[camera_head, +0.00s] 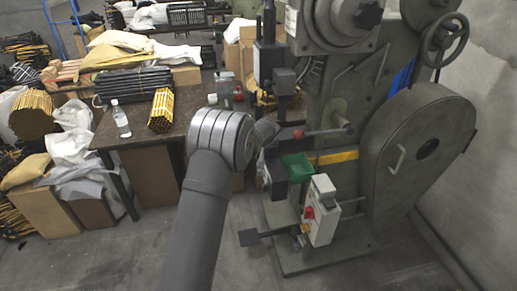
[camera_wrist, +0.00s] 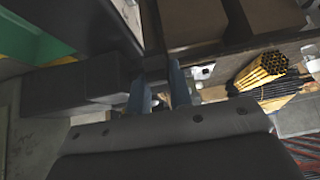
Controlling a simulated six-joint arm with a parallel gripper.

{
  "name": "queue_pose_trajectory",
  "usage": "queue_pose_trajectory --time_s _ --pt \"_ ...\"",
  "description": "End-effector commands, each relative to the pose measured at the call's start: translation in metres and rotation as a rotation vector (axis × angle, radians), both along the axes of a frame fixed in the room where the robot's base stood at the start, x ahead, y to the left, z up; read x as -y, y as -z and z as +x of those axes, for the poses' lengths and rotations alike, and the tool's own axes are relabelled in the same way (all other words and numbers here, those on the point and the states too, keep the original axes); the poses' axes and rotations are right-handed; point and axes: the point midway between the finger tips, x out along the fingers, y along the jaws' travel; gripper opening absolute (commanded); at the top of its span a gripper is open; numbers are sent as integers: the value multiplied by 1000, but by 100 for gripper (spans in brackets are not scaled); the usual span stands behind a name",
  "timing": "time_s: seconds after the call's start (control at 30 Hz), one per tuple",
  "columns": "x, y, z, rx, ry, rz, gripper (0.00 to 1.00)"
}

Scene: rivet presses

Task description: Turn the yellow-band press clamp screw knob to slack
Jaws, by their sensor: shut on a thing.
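The yellow-band press (camera_head: 338,157) stands right of centre in the head view, a grey-green machine with a yellow stripe on its body. My gripper (camera_wrist: 160,82) shows in the wrist view as two blue-grey fingers with a narrow gap, beside the dark press block (camera_wrist: 85,85). It is shut on a small dark part at the press, apparently the clamp screw knob; the part is mostly hidden and its turn angle cannot be told. In the head view my grey wrist covers the gripper and the knob. A red ball-ended lever (camera_head: 298,134) shows just right of my wrist.
A control box (camera_head: 321,212) with a red button stands lower. A workbench (camera_head: 150,130) with rod bundles (camera_head: 161,110) and a bottle (camera_head: 121,119) is at left.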

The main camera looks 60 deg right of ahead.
Motion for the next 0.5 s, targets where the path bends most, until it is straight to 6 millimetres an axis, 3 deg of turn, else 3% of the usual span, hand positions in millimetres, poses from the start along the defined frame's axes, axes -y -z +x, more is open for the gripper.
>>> queue_pose_trajectory --time_s 0.5 --pt "3 -3 2 -91 0 88 0"
